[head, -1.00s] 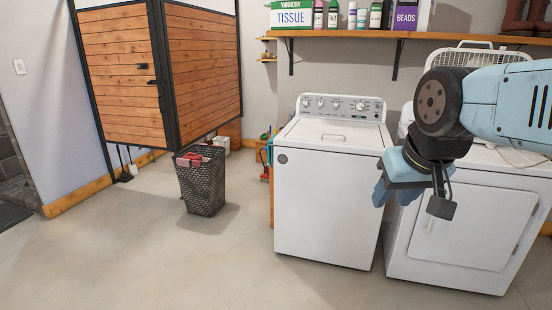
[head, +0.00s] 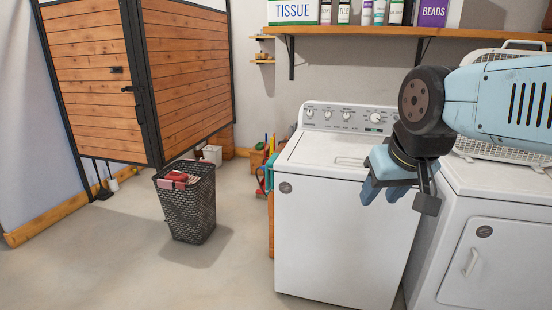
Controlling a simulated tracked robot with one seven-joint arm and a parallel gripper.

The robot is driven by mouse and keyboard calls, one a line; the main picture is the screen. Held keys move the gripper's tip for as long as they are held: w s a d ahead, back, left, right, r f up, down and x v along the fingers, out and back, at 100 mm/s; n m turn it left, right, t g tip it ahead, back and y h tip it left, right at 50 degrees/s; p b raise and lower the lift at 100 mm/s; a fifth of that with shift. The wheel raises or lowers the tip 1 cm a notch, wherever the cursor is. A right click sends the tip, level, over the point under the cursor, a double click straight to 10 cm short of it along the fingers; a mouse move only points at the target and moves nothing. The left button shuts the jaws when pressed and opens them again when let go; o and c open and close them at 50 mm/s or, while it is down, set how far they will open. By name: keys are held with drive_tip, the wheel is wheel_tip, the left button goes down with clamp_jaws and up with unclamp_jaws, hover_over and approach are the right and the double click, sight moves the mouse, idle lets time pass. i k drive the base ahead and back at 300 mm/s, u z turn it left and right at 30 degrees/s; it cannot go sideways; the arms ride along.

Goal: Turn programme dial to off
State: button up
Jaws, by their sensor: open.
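The washing machine (head: 335,235) is a white top loader in the middle of the head view, with its lid shut. Its control panel (head: 349,118) runs along the back top edge. Several small knobs sit on the left of the panel, and a larger dial (head: 375,118) sits at its right, beside a small green display. I cannot read the dial's setting. My gripper (head: 384,190) is open and empty, pointing down in front of the washer's right front part. It is well apart from the dial, which is up and behind it.
A white dryer (head: 490,250) stands to the right of the washer. A wooden shelf (head: 350,31) with bottles and boxes hangs above. The concrete floor in front is clear.

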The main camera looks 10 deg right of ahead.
sight(375, 118)
drive_tip(key=z, duration=0.3)
drive_tip(key=i, duration=1.1)
drive_tip(key=z, duration=0.55)
drive_tip(key=i, duration=0.65)
drive_tip(key=z, duration=0.3)
drive_tip(key=k, duration=0.8)
drive_tip(key=z, duration=0.2)
drive_tip(key=i, duration=0.8)
drive_tip(key=u, duration=0.1)
